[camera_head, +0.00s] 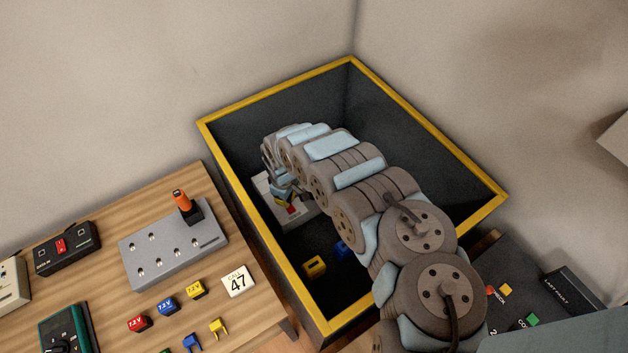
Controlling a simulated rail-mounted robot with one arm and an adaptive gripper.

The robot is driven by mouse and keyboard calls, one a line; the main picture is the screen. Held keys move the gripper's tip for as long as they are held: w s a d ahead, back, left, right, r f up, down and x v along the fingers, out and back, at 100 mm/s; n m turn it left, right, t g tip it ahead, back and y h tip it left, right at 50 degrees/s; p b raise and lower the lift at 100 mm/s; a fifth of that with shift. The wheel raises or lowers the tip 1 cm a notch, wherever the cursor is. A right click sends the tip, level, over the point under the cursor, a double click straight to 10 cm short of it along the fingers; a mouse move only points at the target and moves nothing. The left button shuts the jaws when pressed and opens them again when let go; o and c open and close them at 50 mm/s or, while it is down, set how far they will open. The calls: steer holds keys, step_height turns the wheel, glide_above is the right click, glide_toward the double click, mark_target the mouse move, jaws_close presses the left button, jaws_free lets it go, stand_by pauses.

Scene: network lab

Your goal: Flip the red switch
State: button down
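A black box with a red rocker switch (61,246) on its top sits at the left of the wooden table. My arm reaches from the lower right into a deep dark bin with a yellow rim (300,77). My gripper (284,199) is low inside the bin, above or against a white panel (266,187) with a small red part (293,210) on it. The arm covers much of this panel. I cannot tell whether the red part is a switch, whether the gripper touches it, or whether the fingers are open.
A yellow piece (314,266) and a blue piece (342,250) lie in the bin. A dark surface (512,305) is at the right.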

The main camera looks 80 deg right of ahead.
steer(key=shift+w+f+b, duration=0.1)
steer(key=shift+f+b, duration=0.2)
steer(key=shift+f, duration=0.4)
stand_by(0.5)
steer(key=shift+r+p, duration=3.55)
steer(key=shift+r, duration=0.1)
